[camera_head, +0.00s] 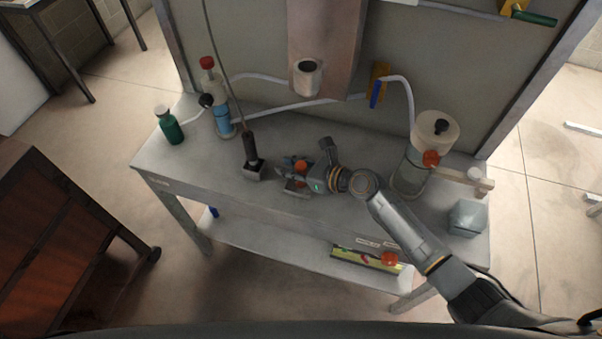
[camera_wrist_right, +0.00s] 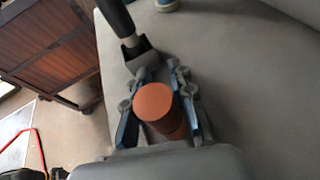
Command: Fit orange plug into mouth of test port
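The orange plug (camera_head: 301,166) is a short cylinder over the workbench. In the right wrist view the plug (camera_wrist_right: 153,101) sits between the two blue-padded fingers of my right gripper (camera_wrist_right: 160,72), its round end toward the camera. The fingers are close on both sides, but I cannot tell whether they press on it. In the head view my right gripper (camera_head: 299,180) is low over the bench, just right of a black-handled tool. I cannot tell for sure which fitting is the test port; a white cylinder with a dark open mouth (camera_head: 306,78) hangs above the bench. My left gripper is not in view.
The black-handled tool (camera_head: 250,155) stands close left of the gripper. A green bottle (camera_head: 170,127) and a blue-filled container (camera_head: 222,121) stand left. A clear vessel (camera_head: 408,177) with an orange fitting and a pale block (camera_head: 467,218) stand right. The bench's front strip is clear.

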